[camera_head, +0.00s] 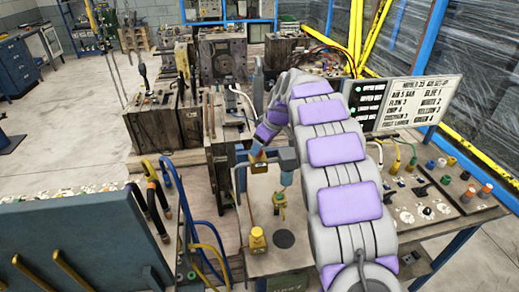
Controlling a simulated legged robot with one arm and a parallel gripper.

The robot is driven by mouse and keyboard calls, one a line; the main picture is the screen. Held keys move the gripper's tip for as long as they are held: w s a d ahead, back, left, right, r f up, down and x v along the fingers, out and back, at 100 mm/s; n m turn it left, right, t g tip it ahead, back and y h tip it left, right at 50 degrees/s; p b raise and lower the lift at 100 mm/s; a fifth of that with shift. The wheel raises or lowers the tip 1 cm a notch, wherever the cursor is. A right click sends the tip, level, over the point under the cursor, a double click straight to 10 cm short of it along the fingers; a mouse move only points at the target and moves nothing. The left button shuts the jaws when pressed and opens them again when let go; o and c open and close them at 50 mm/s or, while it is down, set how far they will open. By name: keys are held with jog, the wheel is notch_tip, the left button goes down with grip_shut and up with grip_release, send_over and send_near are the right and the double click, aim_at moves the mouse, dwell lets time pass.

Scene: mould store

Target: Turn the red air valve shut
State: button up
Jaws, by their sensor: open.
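My grey and purple arm rises from the lower right, bends over near the top and comes down to my gripper (259,150), which is small in view and open. The gripper is just above and left of a blue-grey fitting (287,163) on a bench. A small orange-red part shows at the gripper's tip; I cannot tell whether it is the red air valve or whether the two touch. A yellow fitting (258,240) and a smaller yellow-green one (279,200) stand below. My arm hides part of the bench behind it.
A sign board (408,103) and a panel with knobs and connectors (430,200) are right of my arm. A blue-grey rack with hoses (80,245) fills the lower left. Heavy mould blocks (222,58) stand behind. Open floor (70,130) lies at left.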

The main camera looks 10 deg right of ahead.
jog(key=shift+w+f, duration=0.15)
jog(key=shift+f, duration=0.35)
jog(key=shift+a, duration=0.25)
jog(key=shift+a, duration=0.1)
jog(key=shift+c, duration=0.3)
jog(key=c, duration=1)
jog(key=shift+o, duration=0.2)
